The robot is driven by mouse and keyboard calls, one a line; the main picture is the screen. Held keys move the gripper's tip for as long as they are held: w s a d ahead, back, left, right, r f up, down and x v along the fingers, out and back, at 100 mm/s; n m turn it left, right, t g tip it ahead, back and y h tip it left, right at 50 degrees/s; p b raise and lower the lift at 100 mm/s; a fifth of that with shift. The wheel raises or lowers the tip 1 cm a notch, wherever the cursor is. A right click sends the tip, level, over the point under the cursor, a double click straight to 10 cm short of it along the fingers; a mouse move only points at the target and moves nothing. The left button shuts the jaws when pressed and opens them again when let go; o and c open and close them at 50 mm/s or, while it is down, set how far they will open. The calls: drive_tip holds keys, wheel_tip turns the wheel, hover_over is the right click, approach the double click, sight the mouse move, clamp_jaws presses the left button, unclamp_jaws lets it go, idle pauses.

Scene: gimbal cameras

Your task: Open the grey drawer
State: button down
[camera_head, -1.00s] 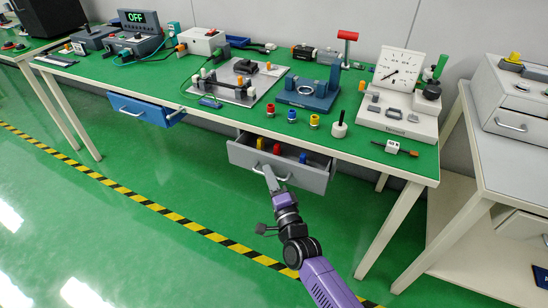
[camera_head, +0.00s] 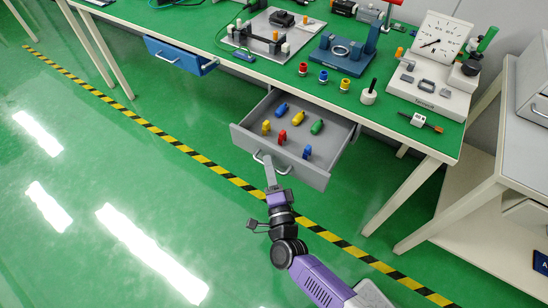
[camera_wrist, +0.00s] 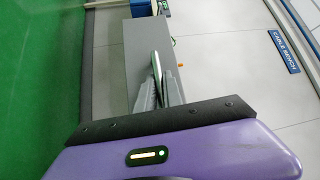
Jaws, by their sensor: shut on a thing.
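The grey drawer (camera_head: 243,140) hangs under the green-topped bench and stands well out from it. Several small coloured pieces, yellow, red, blue and green, lie on its floor. Its front carries a light metal handle (camera_head: 283,171). The fingers partly hide the handle.
A blue drawer (camera_head: 180,55) at the left of the bench (camera_head: 225,68) stands slightly out. Instruments and coloured caps stand on the top. Bench legs and a side cabinet are at the right. The green floor in front, with a striped line, is clear.

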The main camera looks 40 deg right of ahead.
drive_tip(key=shift+a+f, duration=0.1)
drive_tip(key=c, duration=1.8)
unclamp_jaws()
drive_tip(key=shift+o, duration=0.2)
drive_tip(key=r+v, duration=0.1)
drive_tip(key=v, duration=0.6)
drive_tip(key=shift+s+a+f, duration=0.2)
drive_tip(key=shift+s+f, duration=0.2)
drive_tip(key=shift+f, duration=0.05)
